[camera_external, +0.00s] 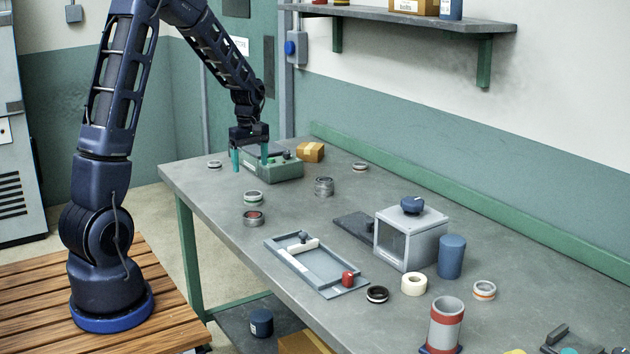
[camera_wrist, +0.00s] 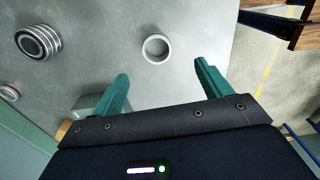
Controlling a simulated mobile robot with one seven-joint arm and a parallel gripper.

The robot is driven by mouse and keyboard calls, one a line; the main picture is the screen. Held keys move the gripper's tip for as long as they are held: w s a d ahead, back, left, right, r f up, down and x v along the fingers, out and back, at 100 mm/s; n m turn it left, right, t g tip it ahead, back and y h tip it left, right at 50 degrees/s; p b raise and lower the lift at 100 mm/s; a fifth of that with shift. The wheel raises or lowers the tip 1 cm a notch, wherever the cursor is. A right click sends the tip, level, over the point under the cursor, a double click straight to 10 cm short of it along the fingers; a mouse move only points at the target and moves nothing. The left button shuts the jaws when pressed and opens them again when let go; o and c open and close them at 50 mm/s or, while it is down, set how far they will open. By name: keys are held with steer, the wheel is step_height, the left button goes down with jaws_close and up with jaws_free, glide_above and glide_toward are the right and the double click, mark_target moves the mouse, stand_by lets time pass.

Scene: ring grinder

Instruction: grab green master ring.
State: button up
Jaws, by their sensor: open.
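The green master ring seems to be the pale ring with a green band (camera_external: 253,198) on the table's left part. In the wrist view a pale, faintly greenish ring (camera_wrist: 145,48) lies flat beyond the fingertips, between their lines, and looks like the same one. My gripper (camera_external: 250,166) is above the far left end of the table, beside the green box-shaped device, with its teal fingers pointing down. It is open and empty, its two fingers (camera_wrist: 162,74) spread apart. The ring is apart from the fingers, nearer the external camera.
The green device (camera_external: 280,171) and a small cardboard box (camera_external: 311,152) stand close to my gripper. A stacked metal ring piece (camera_external: 324,187), a red-marked ring (camera_external: 253,218) and another small ring (camera_external: 214,164) lie around. A grey tray fixture (camera_external: 318,277) is farther right. The table edge is left.

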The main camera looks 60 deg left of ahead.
glide_above(253, 198)
steer(key=a, duration=0.2)
steer(key=f, duration=0.5)
steer(key=shift+w+f, duration=0.15)
steer(key=shift+w, duration=0.2)
steer(key=shift+w+a+f, duration=0.1)
steer(key=shift+w+f, duration=0.05)
steer(key=shift+f, duration=1.15)
steer(key=shift+w+a+f, duration=0.1)
steer(key=shift+w+f, duration=0.05)
steer(key=shift+f, duration=1.1)
steer(key=shift+c, duration=0.5)
steer(key=c, duration=1.1)
